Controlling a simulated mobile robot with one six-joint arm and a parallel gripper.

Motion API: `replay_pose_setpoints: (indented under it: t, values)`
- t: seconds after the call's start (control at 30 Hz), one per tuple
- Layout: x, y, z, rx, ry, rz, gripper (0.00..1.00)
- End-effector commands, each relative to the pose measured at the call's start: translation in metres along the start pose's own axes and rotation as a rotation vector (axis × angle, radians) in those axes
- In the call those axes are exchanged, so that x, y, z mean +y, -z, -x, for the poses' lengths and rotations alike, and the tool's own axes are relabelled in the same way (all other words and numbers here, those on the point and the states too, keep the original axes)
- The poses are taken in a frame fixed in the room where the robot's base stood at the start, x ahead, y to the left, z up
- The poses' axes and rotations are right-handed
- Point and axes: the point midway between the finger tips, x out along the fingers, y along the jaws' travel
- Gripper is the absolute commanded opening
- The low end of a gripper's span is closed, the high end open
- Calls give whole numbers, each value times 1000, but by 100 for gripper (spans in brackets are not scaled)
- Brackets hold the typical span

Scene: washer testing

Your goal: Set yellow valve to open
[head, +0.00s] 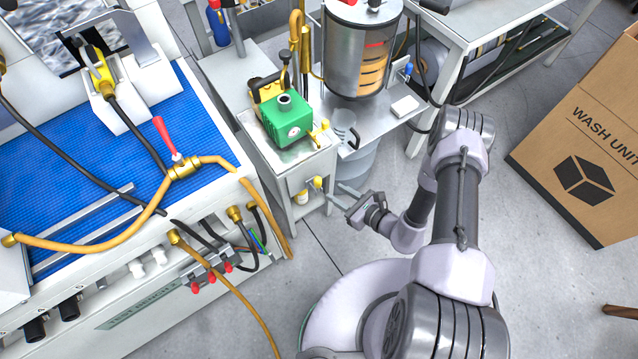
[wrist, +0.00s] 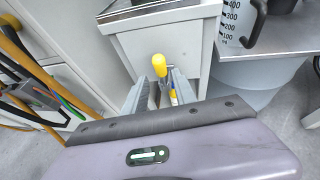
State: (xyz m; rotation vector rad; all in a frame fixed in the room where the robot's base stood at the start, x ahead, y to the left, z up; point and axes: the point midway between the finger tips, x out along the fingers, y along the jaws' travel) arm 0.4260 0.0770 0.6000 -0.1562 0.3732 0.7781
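A yellow valve handle (head: 318,183) sticks out from the front of the small grey cabinet (head: 308,160) below the green pump. In the wrist view the same rounded yellow handle (wrist: 159,65) stands upright, just ahead of my fingers and roughly in line with the gap between them. A smaller yellow part shows lower down between the fingers (wrist: 173,96). My gripper (head: 341,194) is open, with its two fingers apart and pointing at the valve. In the head view a small gap shows between the fingertips and the handle. The valve's body is mostly hidden by the handle and fingers.
A green pump (head: 287,121) sits on the cabinet. Hoses and red-tipped fittings (head: 228,266) line the bench at left. A cardboard box (head: 585,130) stands right; floor between is free.

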Motion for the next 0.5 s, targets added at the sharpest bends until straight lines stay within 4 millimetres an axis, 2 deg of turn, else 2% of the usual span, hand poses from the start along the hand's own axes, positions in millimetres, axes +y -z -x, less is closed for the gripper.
replay_pose_setpoints:
  t: [0.03, 0.2, 0.33, 0.5]
  values:
    - [2, 4, -17, -2, -6, 5, 33]
    - [1, 3, -59, -2, -5, 5, 33]
    - [1, 2, -81, -2, -4, 3, 33]
    - [0, 0, -96, -2, -2, 1, 33]
